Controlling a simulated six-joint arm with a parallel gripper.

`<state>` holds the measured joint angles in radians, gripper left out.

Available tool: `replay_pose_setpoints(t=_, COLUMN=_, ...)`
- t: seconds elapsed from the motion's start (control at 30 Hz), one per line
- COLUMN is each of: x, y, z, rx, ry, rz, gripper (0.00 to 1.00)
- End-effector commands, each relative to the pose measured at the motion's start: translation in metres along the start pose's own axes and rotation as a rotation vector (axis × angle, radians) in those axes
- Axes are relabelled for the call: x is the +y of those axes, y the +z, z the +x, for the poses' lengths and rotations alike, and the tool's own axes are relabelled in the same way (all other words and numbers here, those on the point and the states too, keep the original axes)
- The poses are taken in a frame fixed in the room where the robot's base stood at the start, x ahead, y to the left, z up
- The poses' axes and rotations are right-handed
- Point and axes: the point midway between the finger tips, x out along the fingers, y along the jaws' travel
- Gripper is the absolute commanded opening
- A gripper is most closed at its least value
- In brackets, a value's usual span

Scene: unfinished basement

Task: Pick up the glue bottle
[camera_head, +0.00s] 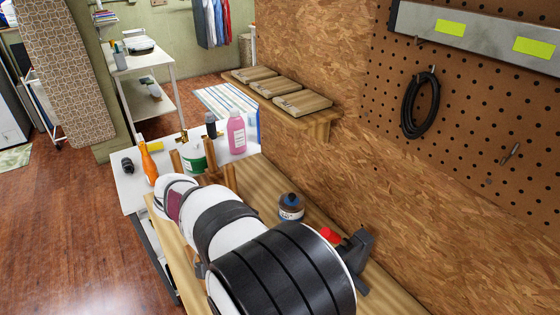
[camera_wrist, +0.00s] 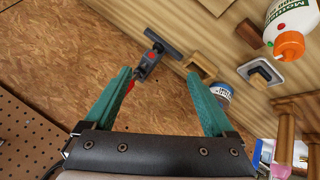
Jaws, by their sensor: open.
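In the wrist view a white bottle with an orange cap and a green label (camera_wrist: 291,22), which looks like the glue bottle, is at the upper right, over the wooden bench. It runs off the top edge and lies outside my jaws, to the right. I cannot make it out in the head view, where my arm covers much of the bench. My gripper (camera_wrist: 158,74) shows two green fingers spread wide, with nothing held between them. In the head view the fingers are hidden behind my arm.
A dark clamp-like tool (camera_wrist: 150,62) shows beyond the fingertips. A blue-labelled bottle (camera_wrist: 222,91) is beside the right finger and also shows in the head view (camera_head: 291,208). A wooden rack (camera_head: 206,158) and pink bottle (camera_head: 236,134) stand farther back. The chipboard wall (camera_head: 400,210) borders the bench's right.

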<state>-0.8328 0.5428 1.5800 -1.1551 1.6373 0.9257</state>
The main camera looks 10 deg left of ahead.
Motion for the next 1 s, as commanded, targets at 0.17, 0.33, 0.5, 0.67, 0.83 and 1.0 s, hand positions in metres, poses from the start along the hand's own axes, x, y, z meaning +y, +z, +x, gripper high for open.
replay_pose_setpoints(t=0.17, x=-0.140, y=0.077, z=-0.041, rx=0.413, ry=-0.059, rz=0.219, gripper=0.89)
replay_pose_setpoints(t=0.33, x=-0.168, y=0.138, z=-0.049, rx=0.560, ry=-0.138, rz=0.472, gripper=0.89)
replay_pose_setpoints(t=0.5, x=-0.169, y=0.122, z=-0.019, rx=0.572, ry=-0.145, rz=0.507, gripper=0.89)
replay_pose_setpoints(t=0.67, x=-0.169, y=0.098, z=0.018, rx=0.570, ry=-0.145, rz=0.506, gripper=0.89)
replay_pose_setpoints(t=0.83, x=-0.169, y=0.085, z=0.038, rx=0.569, ry=-0.146, rz=0.504, gripper=0.89)
replay_pose_setpoints(t=1.0, x=-0.172, y=0.076, z=0.059, rx=0.569, ry=-0.144, rz=0.504, gripper=0.89)
